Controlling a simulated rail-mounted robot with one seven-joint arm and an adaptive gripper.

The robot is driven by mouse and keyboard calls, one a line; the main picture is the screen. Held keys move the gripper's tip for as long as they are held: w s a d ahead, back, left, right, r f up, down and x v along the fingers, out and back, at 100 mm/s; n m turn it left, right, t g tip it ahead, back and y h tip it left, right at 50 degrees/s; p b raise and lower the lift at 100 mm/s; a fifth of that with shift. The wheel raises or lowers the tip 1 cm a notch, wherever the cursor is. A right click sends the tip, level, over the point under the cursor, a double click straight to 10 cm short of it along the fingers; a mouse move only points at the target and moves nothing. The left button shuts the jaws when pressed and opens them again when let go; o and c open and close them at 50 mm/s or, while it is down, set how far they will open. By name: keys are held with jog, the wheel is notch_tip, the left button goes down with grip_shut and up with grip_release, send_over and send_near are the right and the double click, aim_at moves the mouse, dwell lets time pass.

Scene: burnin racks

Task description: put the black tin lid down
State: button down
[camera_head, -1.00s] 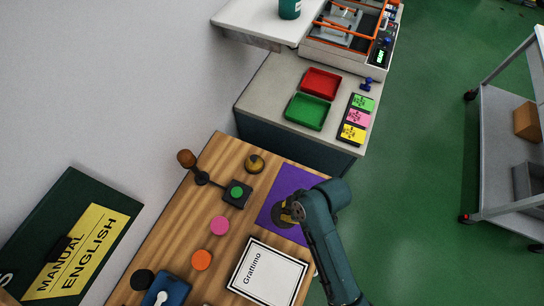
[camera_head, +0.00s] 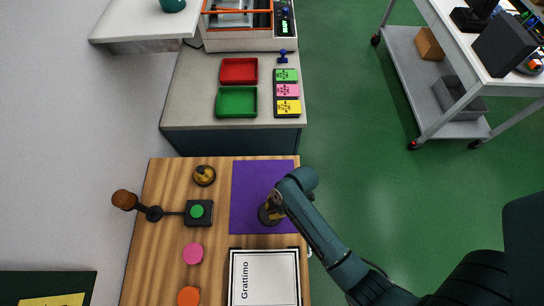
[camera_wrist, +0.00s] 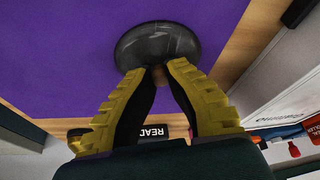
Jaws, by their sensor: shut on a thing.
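The black tin lid (camera_wrist: 157,44) is a dark, round, shiny disc with a small brownish knob between my fingertips. In the wrist view it is at or just over the purple mat (camera_wrist: 60,60); I cannot tell whether it touches. My gripper (camera_wrist: 160,74), with yellow ridged fingers, is shut on the lid's knob. In the head view my gripper (camera_head: 272,205) is over the right-middle part of the purple mat (camera_head: 245,180), and the lid (camera_head: 266,216) shows partly beneath it.
On the wooden table stand a brass-topped round piece (camera_head: 204,175), a black box with a green button (camera_head: 199,212), a pink disc (camera_head: 192,253), an orange disc (camera_head: 189,296) and a framed white board (camera_head: 265,280). Red (camera_head: 238,70) and green trays (camera_head: 236,102) sit on the counter beyond.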

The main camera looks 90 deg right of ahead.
jog(key=shift+w, duration=0.1)
jog(key=c, duration=1.2)
grip_release()
jog(key=shift+c, duration=0.2)
jog(key=shift+r, duration=0.1)
jog(key=p+v, duration=0.2)
jog(key=v, duration=1)
jog(key=shift+d, duration=0.1)
